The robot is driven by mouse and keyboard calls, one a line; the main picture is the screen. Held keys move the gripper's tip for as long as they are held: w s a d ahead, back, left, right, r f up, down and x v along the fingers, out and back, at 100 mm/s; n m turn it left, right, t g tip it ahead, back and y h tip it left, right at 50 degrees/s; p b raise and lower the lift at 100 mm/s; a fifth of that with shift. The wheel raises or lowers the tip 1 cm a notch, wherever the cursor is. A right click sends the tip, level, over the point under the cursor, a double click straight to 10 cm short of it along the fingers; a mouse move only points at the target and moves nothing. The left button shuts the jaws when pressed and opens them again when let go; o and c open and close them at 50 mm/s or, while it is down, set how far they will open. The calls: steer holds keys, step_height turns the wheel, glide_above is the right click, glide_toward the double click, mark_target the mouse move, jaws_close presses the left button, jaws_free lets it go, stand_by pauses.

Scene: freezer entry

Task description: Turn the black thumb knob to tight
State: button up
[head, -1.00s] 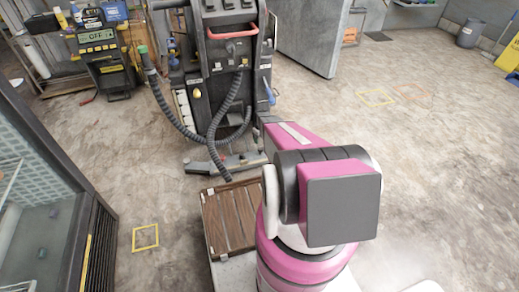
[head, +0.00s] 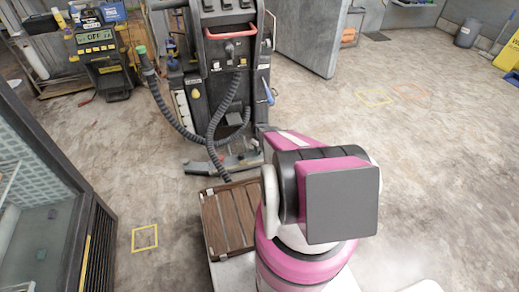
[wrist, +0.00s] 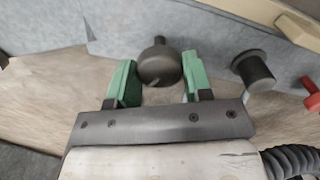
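In the wrist view, a dark round thumb knob (wrist: 160,65) with a short stub on top shows at the upper middle. My gripper (wrist: 159,78) has two green fingers, one on each side of the knob. The fingers are apart, and I see slim gaps between them and the knob, so it is open and not clamped. I cannot tell how deep the knob lies between the fingertips. In the head view, my arm hides the gripper and I cannot make out the knob.
A second dark cylinder (wrist: 254,71) and a red part (wrist: 311,92) stand right of the knob. In the head view, a black floor machine (head: 225,70) with grey hoses (head: 222,120) stands ahead. A wooden pallet (head: 228,222) lies left of my arm.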

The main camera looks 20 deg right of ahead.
steer(key=shift+c, duration=1)
